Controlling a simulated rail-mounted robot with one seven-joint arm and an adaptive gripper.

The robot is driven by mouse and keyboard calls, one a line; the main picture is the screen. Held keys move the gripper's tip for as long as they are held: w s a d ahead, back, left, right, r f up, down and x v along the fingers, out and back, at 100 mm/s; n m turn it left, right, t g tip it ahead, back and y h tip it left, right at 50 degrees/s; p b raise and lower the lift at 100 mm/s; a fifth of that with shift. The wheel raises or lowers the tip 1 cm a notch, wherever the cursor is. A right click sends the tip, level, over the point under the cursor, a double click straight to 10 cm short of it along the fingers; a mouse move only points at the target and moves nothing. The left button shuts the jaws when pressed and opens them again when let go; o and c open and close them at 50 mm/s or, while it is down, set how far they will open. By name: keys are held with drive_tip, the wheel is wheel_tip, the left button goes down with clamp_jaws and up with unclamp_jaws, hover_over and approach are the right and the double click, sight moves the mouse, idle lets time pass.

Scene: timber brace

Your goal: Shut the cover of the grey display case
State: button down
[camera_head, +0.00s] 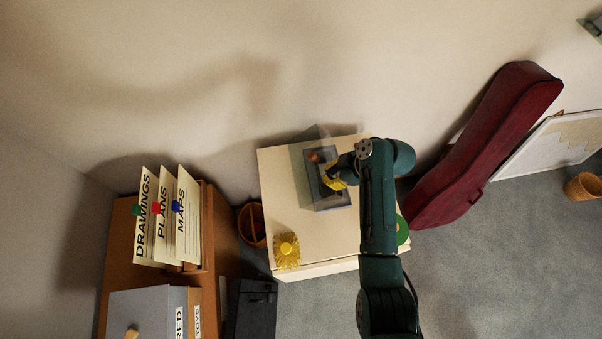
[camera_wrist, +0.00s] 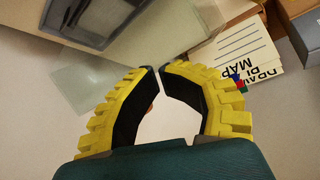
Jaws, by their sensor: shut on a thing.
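The grey display case (camera_head: 334,203) stands on a cream cabinet top. Its clear cover (camera_head: 298,168) shows as a faint pane raised at the case's left and back side. In the wrist view the grey case (camera_wrist: 62,24) is at the upper left, with the pale greenish cover (camera_wrist: 75,85) below it. My gripper (camera_head: 331,181) is over the case in the head view. Its yellow-backed fingers (camera_wrist: 158,69) nearly meet at the tips, seemingly on the cover's thin edge; the contact itself is hard to see. My arm hides the case's right side.
A yellow spiky object (camera_head: 287,251) stands at the cabinet top's (camera_head: 282,200) front left; a green round thing (camera_head: 402,230) is at its right. A dark red instrument case (camera_head: 485,150) leans at the right. Labelled cards (camera_head: 168,215) stand on a brown unit at the left.

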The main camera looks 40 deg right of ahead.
drive_tip(key=shift+s+a+f, duration=0.2)
drive_tip(key=shift+s+f, duration=0.1)
drive_tip(key=shift+f, duration=0.35)
drive_tip(key=shift+s+d+b, duration=0.35)
drive_tip(key=shift+s+d, duration=0.05)
drive_tip(key=shift+d, duration=0.2)
drive_tip(key=shift+f, duration=0.1)
drive_tip(key=shift+s+d+f+b, duration=0.15)
drive_tip(key=shift+s+d+b, duration=0.3)
drive_tip(key=shift+d, duration=0.35)
drive_tip(key=shift+s+d+b, duration=0.4)
drive_tip(key=shift+d+b, duration=0.2)
drive_tip(key=shift+d, duration=0.25)
